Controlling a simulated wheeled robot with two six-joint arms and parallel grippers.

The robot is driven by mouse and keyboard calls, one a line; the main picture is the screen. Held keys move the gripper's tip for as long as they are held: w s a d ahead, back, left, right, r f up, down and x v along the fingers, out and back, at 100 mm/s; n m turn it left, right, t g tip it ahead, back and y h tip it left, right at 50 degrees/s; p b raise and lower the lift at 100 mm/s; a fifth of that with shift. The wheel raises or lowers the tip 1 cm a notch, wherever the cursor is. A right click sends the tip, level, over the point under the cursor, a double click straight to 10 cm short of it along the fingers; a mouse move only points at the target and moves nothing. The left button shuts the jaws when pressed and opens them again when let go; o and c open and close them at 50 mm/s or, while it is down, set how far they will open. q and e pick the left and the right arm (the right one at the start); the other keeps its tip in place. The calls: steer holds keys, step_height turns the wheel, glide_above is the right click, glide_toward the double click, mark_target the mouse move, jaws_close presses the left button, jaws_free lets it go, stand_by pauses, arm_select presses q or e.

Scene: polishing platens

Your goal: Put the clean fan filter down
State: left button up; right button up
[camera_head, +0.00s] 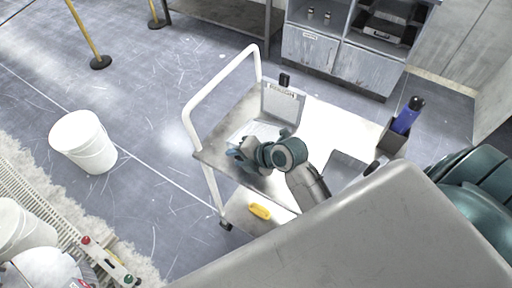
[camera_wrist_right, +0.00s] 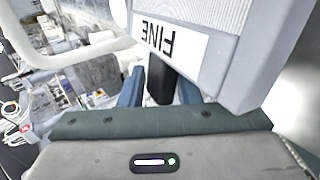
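The fan filter (camera_wrist_right: 235,50) is a pale grey framed panel with a finely ribbed face. It shows large in the right wrist view, with a white label reading FINE upside down. Its black handle (camera_wrist_right: 160,82) lies between the two blue fingers of my right gripper (camera_wrist_right: 160,92), which appear closed on it. In the head view my right gripper (camera_head: 240,157) is over the left part of the cart, and the pale filter (camera_head: 257,131) is beside it. Whether the filter touches the cart top is hidden. My left gripper is not in view.
The cart (camera_head: 228,113) has a white rail. On it are a pale upright panel (camera_head: 283,104) with a black knob, a flat grey plate (camera_head: 346,168) and a box (camera_head: 391,139) holding a blue bottle (camera_head: 407,115). A yellow item (camera_head: 260,212) lies on the lower shelf.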

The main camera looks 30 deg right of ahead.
steer(key=p+v, duration=0.2)
steer(key=v, duration=0.3)
steer(key=shift+s+d+r, duration=0.1)
steer(key=shift+r, duration=0.1)
steer(key=shift+s+d+r+p, duration=0.15)
steer(key=shift+s+p, duration=0.15)
step_height(320, 180, up, 8)
steer(key=s+d+p, duration=0.1)
steer(key=s+p, duration=0.1)
steer(key=p, duration=0.4)
steer(key=shift+w+d, duration=0.1)
